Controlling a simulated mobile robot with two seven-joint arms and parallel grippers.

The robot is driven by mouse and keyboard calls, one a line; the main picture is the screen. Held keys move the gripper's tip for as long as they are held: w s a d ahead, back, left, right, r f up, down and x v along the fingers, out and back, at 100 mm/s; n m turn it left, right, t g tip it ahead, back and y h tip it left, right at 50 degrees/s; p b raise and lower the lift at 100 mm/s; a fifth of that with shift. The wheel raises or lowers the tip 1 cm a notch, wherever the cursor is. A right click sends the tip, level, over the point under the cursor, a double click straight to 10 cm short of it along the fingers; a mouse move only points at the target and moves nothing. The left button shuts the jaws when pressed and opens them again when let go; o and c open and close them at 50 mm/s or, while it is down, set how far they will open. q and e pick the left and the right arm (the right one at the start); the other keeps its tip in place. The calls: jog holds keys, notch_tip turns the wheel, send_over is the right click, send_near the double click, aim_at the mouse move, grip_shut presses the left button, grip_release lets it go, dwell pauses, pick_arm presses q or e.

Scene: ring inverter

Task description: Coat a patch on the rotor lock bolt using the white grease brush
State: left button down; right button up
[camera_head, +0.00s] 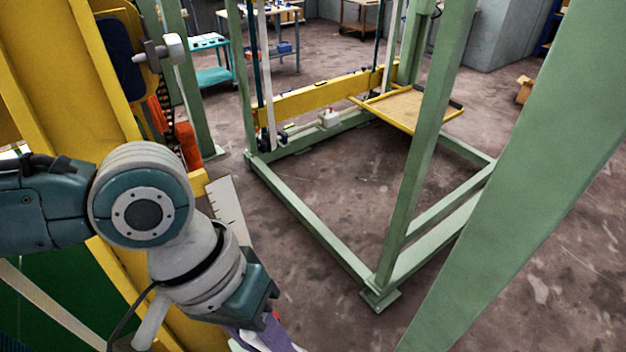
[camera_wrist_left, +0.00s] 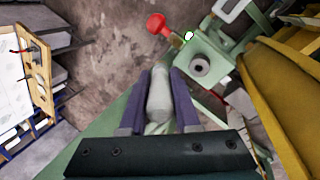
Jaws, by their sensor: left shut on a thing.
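My left gripper (camera_wrist_left: 160,76) has its two purple fingers shut on a pale grey-white rounded handle, which I take to be the white grease brush (camera_wrist_left: 158,100). No bristles can be made out. In the head view the gripper (camera_head: 264,340) is low, at the bottom edge, partly cut off. Beyond the fingertips in the wrist view, a green block carries a round grey bolt-like end (camera_wrist_left: 199,67); I cannot tell whether it is the rotor lock bolt. The brush looks apart from it. My right gripper is not in view.
A red knob (camera_wrist_left: 156,23) sits near the green block. A yellow pillar (camera_head: 55,60) stands close beside my left arm. A green steel frame (camera_head: 315,225) with slanted posts fills the middle and right. A yellow-edged tray (camera_head: 405,108) is further back. Floor inside the frame is mostly clear.

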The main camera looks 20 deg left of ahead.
pick_arm(q)
jog(key=shift+r+p, duration=1.15)
jog(key=shift+r, duration=0.2)
